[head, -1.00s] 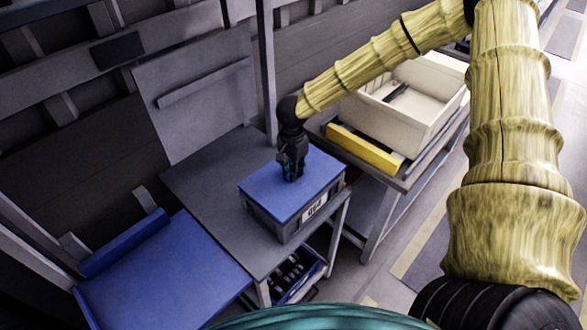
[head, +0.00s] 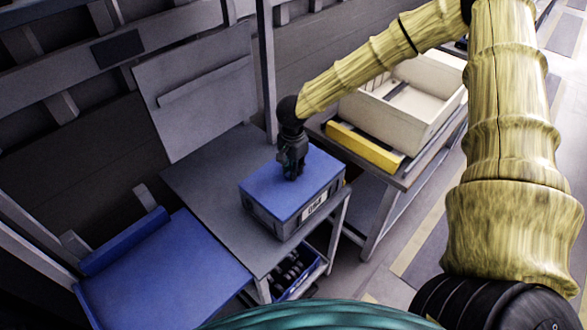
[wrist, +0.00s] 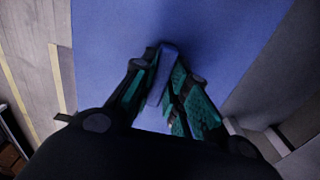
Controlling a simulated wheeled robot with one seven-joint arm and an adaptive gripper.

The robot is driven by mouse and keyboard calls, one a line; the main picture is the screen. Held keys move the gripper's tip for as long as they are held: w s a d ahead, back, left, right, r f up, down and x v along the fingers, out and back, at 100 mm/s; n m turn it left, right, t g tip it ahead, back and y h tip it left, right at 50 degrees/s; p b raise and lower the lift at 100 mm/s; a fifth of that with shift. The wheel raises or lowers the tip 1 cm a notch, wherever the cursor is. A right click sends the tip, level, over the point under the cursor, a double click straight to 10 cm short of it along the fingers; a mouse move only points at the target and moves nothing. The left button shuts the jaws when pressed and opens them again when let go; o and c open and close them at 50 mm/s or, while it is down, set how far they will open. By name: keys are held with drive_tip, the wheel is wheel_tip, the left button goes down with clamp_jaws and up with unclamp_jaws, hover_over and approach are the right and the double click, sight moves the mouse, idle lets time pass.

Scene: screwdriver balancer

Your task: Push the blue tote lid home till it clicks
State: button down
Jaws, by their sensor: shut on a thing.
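The blue lid (head: 268,190) lies on top of the grey tote (head: 263,217), which stands on the grey bench and has a white label on its front. In the head view I cannot tell whether the lid is fully seated. My gripper (head: 292,178) points down at the middle of the lid. In the wrist view, the teal-padded fingers of my gripper (wrist: 159,88) are shut on a small raised blue grip (wrist: 168,62) standing up from the lid (wrist: 210,30). The fingers hide part of the grip, and the tote's walls are mostly hidden there.
The grey bench top (head: 205,180) has free room left of the tote. A blue surface (head: 165,275) adjoins it at lower left. A cream bin (head: 430,125) and a yellow bar (head: 362,146) are on the bench to the right. A blue crate (head: 300,275) sits below.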

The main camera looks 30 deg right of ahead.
drive_tip(key=shift+f, duration=0.25)
idle(0.3)
drive_tip(key=shift+p, duration=0.35)
idle(0.8)
drive_tip(key=c, duration=1.3)
unclamp_jaws()
wheel_tip(320, 180, up, 12)
drive_tip(key=shift+f, duration=0.1)
